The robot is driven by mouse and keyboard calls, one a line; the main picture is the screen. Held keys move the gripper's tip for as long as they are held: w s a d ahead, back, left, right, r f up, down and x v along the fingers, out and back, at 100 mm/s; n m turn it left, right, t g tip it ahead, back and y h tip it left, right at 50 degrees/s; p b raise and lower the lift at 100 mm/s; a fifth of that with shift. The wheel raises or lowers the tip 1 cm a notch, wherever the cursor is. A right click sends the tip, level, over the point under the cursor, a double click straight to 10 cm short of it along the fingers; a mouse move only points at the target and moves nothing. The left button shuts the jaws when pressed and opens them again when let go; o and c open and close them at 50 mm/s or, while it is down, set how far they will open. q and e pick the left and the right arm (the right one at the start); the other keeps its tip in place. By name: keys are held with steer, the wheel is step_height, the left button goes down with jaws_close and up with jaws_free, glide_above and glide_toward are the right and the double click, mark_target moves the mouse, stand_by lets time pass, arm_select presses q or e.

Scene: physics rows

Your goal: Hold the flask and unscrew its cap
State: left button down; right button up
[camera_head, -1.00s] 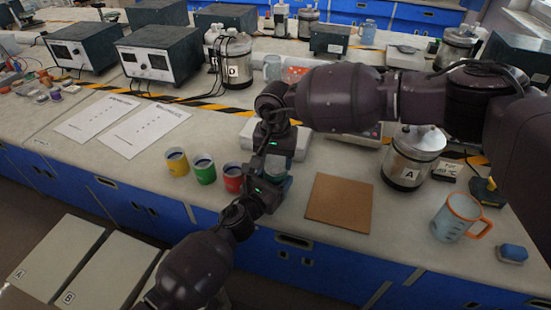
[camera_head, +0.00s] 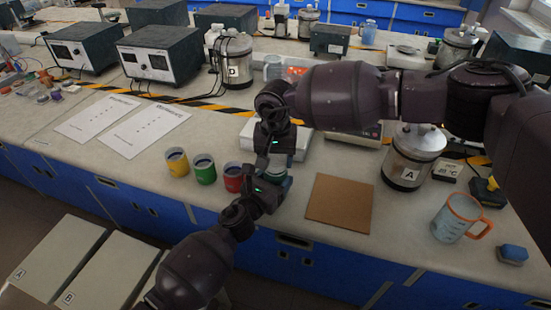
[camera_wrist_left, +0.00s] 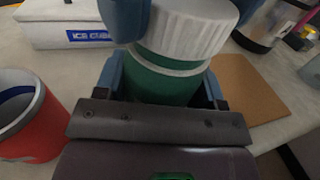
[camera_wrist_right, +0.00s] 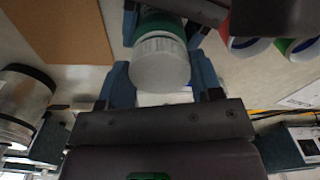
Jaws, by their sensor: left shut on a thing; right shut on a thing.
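The flask has a green body and a ribbed white cap. In the left wrist view the green body (camera_wrist_left: 160,78) is between the fingers of my left gripper (camera_wrist_left: 162,85), which is shut on it. The white cap (camera_wrist_left: 190,28) sits on top, with my right gripper's blue fingertips beside it. In the right wrist view the cap (camera_wrist_right: 160,66) is between the fingers of my right gripper (camera_wrist_right: 160,62), shut on it. In the head view my left gripper (camera_head: 270,187) and right gripper (camera_head: 276,158) meet at the flask (camera_head: 278,167), which is mostly hidden.
Yellow (camera_head: 177,161), green (camera_head: 204,169) and red (camera_head: 233,177) cups stand left of the flask. A brown board (camera_head: 340,203) lies to the right, then a metal vessel marked A (camera_head: 410,160) and an orange-handled jug (camera_head: 455,218). A white ice-cube box (camera_wrist_left: 75,25) is behind.

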mark_target(275, 159)
steer(key=shift+r, duration=0.6)
steer(key=shift+r, duration=0.3)
steer(key=shift+r, duration=0.1)
steer(key=shift+r, duration=1.95)
arm_select(q)
steer(key=shift+c, duration=0.7)
jaws_free()
arm_select(e)
steer(key=shift+r, duration=0.4)
arm_select(q)
steer(key=v, duration=1.2)
